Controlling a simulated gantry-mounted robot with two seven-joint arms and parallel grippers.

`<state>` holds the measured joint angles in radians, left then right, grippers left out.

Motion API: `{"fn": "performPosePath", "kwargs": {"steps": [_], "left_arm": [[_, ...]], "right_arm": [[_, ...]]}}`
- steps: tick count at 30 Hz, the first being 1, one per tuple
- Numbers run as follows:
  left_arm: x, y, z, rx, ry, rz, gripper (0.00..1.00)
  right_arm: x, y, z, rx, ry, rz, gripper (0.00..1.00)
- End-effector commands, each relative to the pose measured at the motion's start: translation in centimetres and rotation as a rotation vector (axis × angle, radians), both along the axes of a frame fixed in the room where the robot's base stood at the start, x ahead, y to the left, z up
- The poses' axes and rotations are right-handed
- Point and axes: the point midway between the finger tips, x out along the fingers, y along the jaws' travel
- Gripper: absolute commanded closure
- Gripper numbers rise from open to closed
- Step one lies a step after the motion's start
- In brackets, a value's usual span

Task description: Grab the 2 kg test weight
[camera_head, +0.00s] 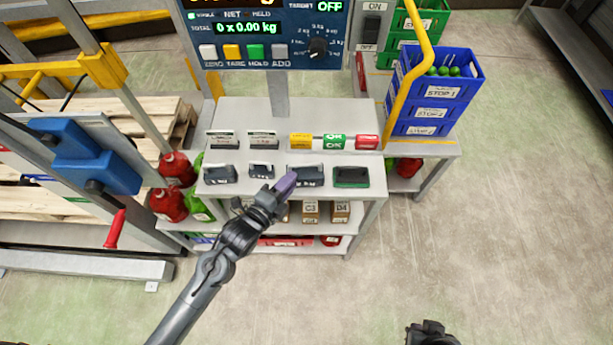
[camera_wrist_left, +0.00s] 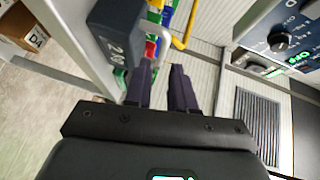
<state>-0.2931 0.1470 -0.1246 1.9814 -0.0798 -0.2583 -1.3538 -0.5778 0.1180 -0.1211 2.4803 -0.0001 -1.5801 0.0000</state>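Dark blocks with white labels stand in a row on the front of the grey bench top. The block at my left gripper, which I take as the 2 kg test weight (camera_head: 308,178), is dark blue-grey and partly hidden by the gripper. In the left wrist view a dark block (camera_wrist_left: 116,28) has a label that seems to start with 2. My left gripper (camera_head: 290,181) is at the left end of this block. My right gripper (camera_head: 430,333) is small and cut off at the bottom edge.
Other dark blocks (camera_head: 219,174) and (camera_head: 262,171) are to the left, and a green-edged one (camera_head: 351,177) is to the right. Labelled yellow, green and red items (camera_head: 334,142) lie behind. A scale display (camera_head: 265,30) stands at the back. Blue crates (camera_head: 432,95) are at right.

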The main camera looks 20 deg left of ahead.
Motion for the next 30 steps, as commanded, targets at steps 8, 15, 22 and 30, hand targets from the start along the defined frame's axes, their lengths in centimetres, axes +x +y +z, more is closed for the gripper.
{"fn": "performPosePath", "kwargs": {"steps": [8,15,22,30], "left_arm": [[2.5,-0.6,-0.4,-0.002,0.000,-0.001,0.76],[4.4,-1.2,-0.4,-0.003,0.000,0.001,0.76],[7.0,-1.8,-0.8,-0.001,0.000,0.000,0.76],[7.6,-1.9,-1.0,-0.001,0.001,0.000,0.76]], "right_arm": [[0.0,-0.1,0.0,-0.005,-0.001,0.003,1.00],[-0.1,-0.1,-0.1,-0.005,0.001,0.003,1.00],[-0.1,-0.2,-0.2,-0.005,0.002,0.002,1.00],[-0.1,-0.1,-0.2,-0.001,0.003,0.000,1.00]]}}
